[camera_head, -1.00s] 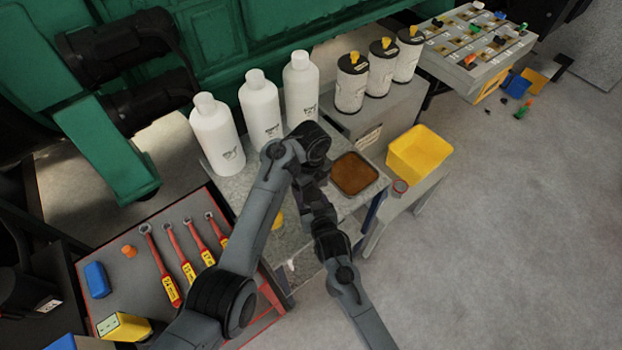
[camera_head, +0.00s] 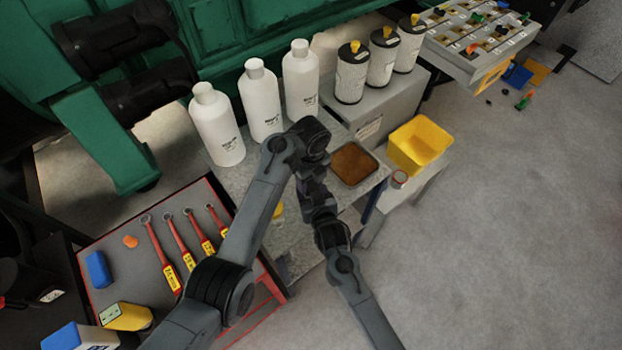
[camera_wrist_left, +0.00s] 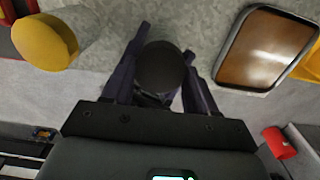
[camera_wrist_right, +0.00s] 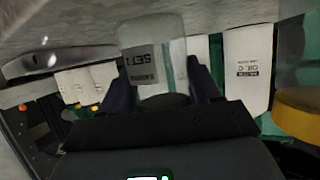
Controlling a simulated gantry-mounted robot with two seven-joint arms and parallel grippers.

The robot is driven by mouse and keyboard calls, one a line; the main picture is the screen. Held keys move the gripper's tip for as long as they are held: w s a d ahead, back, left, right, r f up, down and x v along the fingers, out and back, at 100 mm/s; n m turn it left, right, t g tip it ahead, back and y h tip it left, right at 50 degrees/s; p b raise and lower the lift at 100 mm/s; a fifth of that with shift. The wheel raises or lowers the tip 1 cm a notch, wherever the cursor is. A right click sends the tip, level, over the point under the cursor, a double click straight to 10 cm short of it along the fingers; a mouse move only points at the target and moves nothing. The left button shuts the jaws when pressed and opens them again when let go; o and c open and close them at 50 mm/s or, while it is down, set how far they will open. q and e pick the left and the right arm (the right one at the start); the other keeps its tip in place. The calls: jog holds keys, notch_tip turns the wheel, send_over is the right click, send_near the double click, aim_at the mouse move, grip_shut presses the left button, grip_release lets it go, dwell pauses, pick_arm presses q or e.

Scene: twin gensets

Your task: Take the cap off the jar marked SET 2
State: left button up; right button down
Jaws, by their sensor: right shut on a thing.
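A clear jar (camera_wrist_right: 150,62) with pale contents shows in the right wrist view, its label upside down and appearing to read SET 1. My right gripper (camera_wrist_right: 160,88) is shut on this jar. A dark round cap (camera_wrist_left: 162,66) shows from above in the left wrist view. My left gripper (camera_wrist_left: 165,80) is open, with one finger on each side of the cap; whether they touch it I cannot tell. A jar with a yellow cap (camera_wrist_left: 45,42) stands apart on the bench; it also shows in the head view (camera_head: 278,212). In the head view my arms hide the held jar.
A tray of brown liquid (camera_head: 354,164) lies right of the grippers. Several white bottles (camera_head: 261,100) stand behind them. Filter canisters (camera_head: 351,75) and a yellow bin (camera_head: 420,145) are at the right. Wrenches (camera_head: 160,255) lie in a red-edged drawer at the left.

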pick_arm(q)
jog(key=shift+c, duration=0.2)
jog(key=n, duration=0.3)
jog(key=o, duration=1.2)
jog(key=shift+c, duration=0.2)
jog(key=shift+r, duration=2.3)
